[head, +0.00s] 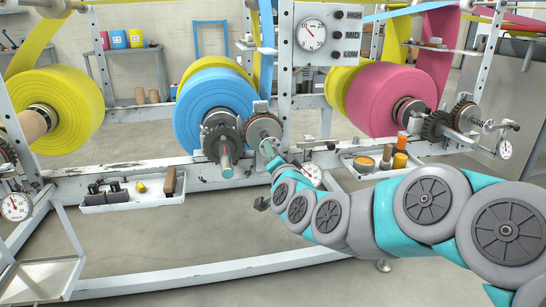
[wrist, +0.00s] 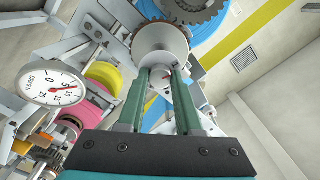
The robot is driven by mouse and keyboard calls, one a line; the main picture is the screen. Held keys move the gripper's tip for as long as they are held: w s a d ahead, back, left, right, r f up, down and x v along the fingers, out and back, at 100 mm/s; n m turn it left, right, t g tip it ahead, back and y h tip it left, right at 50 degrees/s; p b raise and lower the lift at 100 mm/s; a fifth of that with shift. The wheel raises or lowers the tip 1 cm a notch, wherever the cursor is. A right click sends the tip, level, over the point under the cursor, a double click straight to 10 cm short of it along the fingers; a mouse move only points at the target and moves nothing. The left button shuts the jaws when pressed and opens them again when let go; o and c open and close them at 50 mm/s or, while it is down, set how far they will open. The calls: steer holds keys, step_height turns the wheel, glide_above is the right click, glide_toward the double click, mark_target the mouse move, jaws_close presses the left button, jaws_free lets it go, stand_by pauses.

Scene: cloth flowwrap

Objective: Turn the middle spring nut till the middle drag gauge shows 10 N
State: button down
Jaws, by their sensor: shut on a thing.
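My gripper (head: 272,160) is at the middle station, beside the blue roll (head: 212,108), with my arm reaching in from the right. In the wrist view its green fingers (wrist: 163,82) are closed on the middle spring nut, a small pale part (wrist: 161,77) below a grey disc (wrist: 161,45). The fingers partly hide the nut. The middle drag gauge (head: 312,174) shows small and partly covered by my arm in the head view. A white drag gauge (wrist: 52,83) is clearer at the left of the wrist view. Its red needle points right; I cannot read an exact value.
A toothed brake disc (head: 222,146) and shaft stand left of my gripper. A yellow roll (head: 58,110) and a pink roll (head: 390,98) flank the middle station. A tray with small parts (head: 118,198) hangs on the frame's rail. A HIGH/MID/LOW panel (head: 328,35) stands above.

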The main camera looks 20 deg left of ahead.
steer(key=m+b, duration=0.1)
steer(key=m, duration=0.4)
steer(key=shift+f, duration=0.1)
steer(key=shift+m, duration=0.3)
stand_by(0.4)
steer(key=c, duration=0.6)
jaws_free()
steer(key=v, duration=0.8)
steer(key=shift+w, duration=0.1)
